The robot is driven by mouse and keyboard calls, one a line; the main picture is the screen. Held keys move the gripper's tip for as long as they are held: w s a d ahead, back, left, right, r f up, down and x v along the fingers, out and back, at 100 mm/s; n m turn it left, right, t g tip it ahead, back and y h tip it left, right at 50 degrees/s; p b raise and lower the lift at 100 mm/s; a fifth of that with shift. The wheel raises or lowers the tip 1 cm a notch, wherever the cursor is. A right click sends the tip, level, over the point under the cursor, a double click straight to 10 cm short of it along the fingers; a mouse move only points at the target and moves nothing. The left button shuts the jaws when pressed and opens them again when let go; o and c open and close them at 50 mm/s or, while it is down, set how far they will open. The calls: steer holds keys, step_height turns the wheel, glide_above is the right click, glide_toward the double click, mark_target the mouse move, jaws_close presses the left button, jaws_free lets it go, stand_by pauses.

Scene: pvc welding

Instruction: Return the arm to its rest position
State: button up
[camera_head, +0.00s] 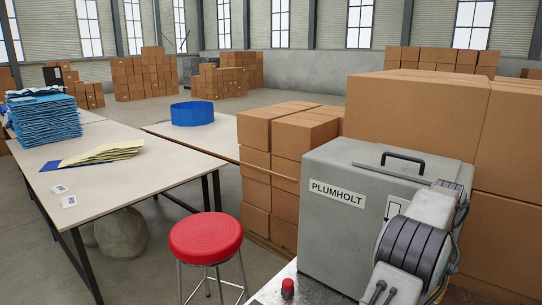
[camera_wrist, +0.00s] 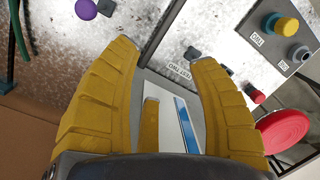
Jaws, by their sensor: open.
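My gripper (camera_wrist: 165,54) shows in the wrist view with its yellow fingers spread apart. Nothing is held between them. Beyond the fingers is a speckled metal surface (camera_wrist: 178,18) with small dark blocks and a label. A white panel with a blue strip (camera_wrist: 187,125) shows between the fingers. In the head view, white and dark grey arm links stand at the lower right, in front of the grey PLUMHOLT machine (camera_head: 340,235). The gripper itself is not visible there.
Stacked cartons (camera_head: 415,115) rise behind the machine. A long table (camera_head: 120,190) is left.

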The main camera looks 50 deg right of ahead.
steer(key=w+a+r+n+h, duration=0.15)
steer(key=w+a+r, duration=0.25)
steer(key=w+a, duration=0.65)
steer(key=w+a+r+n+h, duration=0.15)
steer(key=w+a+r, duration=0.25)
steer(key=w+a, duration=0.6)
steer(key=s+a+f+n+t+y, duration=0.1)
steer(key=a+f+n+t, duration=0.1)
steer(key=a, duration=1.1)
steer(key=s+a+f+n+t, duration=0.1)
steer(key=s+a+f+n, duration=0.1)
steer(key=a, duration=1.2)
steer(key=shift+s+n+t+y, duration=0.25)
steer(key=shift+n+t+y, duration=0.05)
steer(key=shift+t+y, duration=0.1)
